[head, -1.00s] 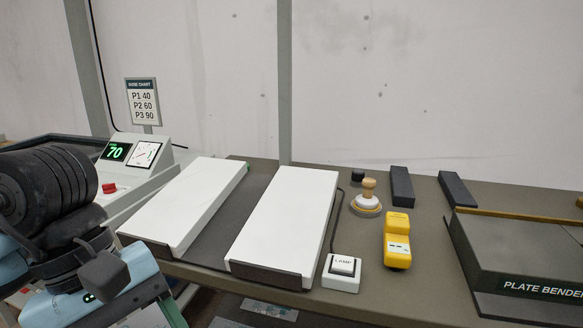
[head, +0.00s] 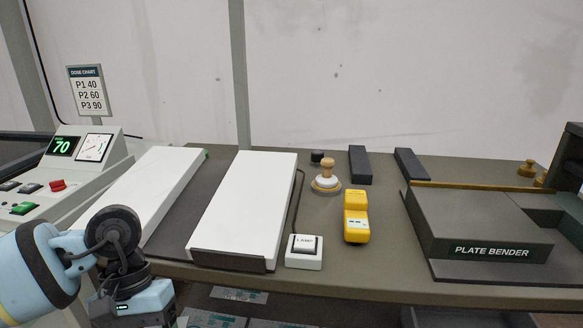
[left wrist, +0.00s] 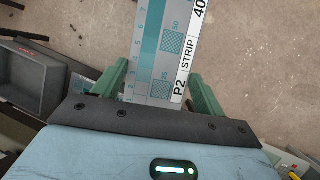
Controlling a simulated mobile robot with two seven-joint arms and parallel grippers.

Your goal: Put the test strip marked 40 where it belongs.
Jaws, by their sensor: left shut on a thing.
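The test strip (left wrist: 168,45) shows in the left wrist view, white and teal with scale marks, patches and the print "P2 STRIP" and "40". My left gripper (left wrist: 157,90) is shut on it, with a green finger on each side. The strip's far end runs out of the top of the picture. In the head view my left gripper's body (head: 135,305) is at the lower left, in front of the table edge; its fingers and the strip are out of sight there. My right gripper is not in view.
A dose chart (head: 88,90) reads P1 40, P2 60, P3 90. The console display (head: 62,146) reads 70. Two white panels (head: 245,205), a lamp switch (head: 304,251), a yellow device (head: 356,217) and a plate bender (head: 480,230) occupy the table. Labelled items (head: 238,295) lie below.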

